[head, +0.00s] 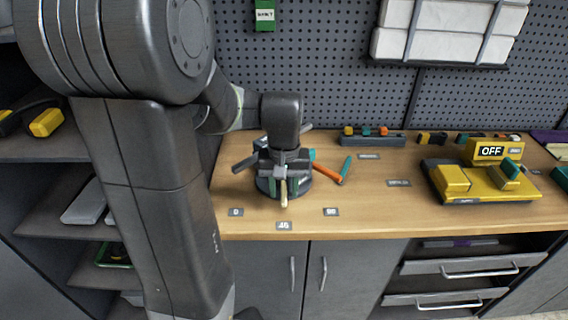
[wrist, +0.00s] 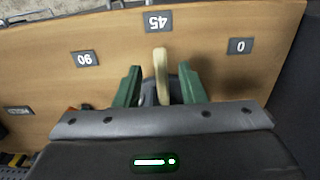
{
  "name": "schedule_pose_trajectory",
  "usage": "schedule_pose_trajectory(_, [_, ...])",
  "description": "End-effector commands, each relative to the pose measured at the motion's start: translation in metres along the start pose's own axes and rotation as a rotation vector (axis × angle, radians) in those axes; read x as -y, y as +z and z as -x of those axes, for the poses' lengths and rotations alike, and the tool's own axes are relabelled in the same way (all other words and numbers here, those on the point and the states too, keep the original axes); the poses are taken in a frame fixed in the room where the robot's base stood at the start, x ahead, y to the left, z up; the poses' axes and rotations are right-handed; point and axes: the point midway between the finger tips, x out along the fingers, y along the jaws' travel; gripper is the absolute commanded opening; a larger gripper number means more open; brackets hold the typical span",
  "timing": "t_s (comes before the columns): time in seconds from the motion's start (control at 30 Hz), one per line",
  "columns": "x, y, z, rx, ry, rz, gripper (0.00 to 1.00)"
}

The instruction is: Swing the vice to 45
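The vice (head: 268,188) stands on the wooden bench, a dark round base with grey parts above it. A pale wooden bar (head: 284,199) sticks out of its front toward the 45 plate (head: 284,225). In the wrist view the pale bar (wrist: 161,75) also points at the 45 plate (wrist: 158,21), with the 90 plate (wrist: 85,58) and the 0 plate (wrist: 240,46) to either side. My gripper (wrist: 160,82) is over the vice, its green fingers apart on both sides of the bar, with visible gaps. My gripper hides much of the vice top.
An orange-handled tool (head: 326,172) lies close to the vice's right. A yellow device (head: 470,184) with an OFF sign (head: 491,151) stands farther right. A grey rack (head: 372,140) is behind. The bench front around the number plates is clear.

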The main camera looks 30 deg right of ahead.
Motion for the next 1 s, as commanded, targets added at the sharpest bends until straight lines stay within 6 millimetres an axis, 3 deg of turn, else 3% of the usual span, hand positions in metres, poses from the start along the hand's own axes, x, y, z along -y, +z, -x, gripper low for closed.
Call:
schedule_pose_trajectory(0.3, [0.000, -0.001, 0.075, -0.006, 0.001, 0.000, 0.36])
schedule_pose_trajectory(0.5, [0.000, -0.001, 0.104, -0.003, 0.001, 0.000, 0.36])
schedule_pose_trajectory(1.0, [0.000, 0.000, 0.113, 0.000, 0.001, 0.000, 0.36])
